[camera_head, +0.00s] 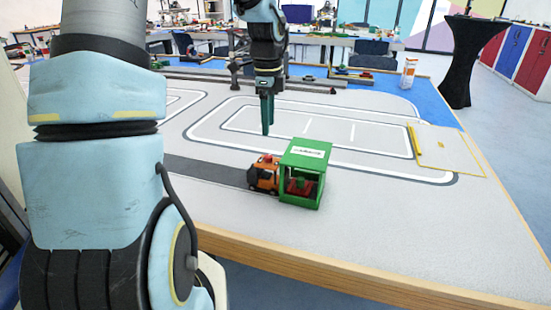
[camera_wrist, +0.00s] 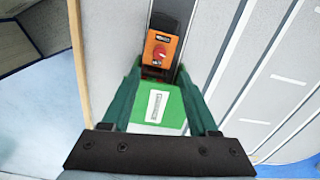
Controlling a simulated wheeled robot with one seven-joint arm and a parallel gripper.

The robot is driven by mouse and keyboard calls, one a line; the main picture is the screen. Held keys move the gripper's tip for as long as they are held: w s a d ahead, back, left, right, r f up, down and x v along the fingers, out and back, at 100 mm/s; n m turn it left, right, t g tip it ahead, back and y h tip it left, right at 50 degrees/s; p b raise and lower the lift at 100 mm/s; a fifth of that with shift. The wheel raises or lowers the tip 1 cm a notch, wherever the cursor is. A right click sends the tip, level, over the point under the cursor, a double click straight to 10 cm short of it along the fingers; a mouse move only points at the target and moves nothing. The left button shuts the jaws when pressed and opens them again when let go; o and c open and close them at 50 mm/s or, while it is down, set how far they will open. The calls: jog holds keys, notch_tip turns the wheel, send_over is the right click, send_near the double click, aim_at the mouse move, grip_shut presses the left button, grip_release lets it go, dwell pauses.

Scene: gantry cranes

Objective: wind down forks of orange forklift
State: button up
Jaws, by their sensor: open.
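The orange forklift (camera_head: 263,174) stands on the grey mat, close against a green open-sided frame (camera_head: 306,153) on its right. In the wrist view the forklift (camera_wrist: 151,42) is seen from above, with a red round part (camera_wrist: 158,52) on top. Its forks cannot be made out; the green frame (camera_wrist: 172,117) may hide them. My gripper (camera_head: 267,132) points down above the mat, just behind the forklift in the head view. In the wrist view my gripper (camera_wrist: 159,66) has its two green fingers apart with nothing gripped, and the green frame shows between them.
A red item (camera_head: 300,187) sits inside the green frame. A flat pale panel with a yellow edge (camera_head: 447,150) lies at the right of the table. The wooden table edge (camera_head: 390,288) runs along the front. The mat between is clear.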

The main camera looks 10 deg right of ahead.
aim_at(268, 156)
notch_tip(268, 156, down, 10)
jog(key=shift+r+p, duration=0.1)
jog(key=shift+p, duration=0.45)
jog(key=shift+c, duration=0.4)
grip_shut()
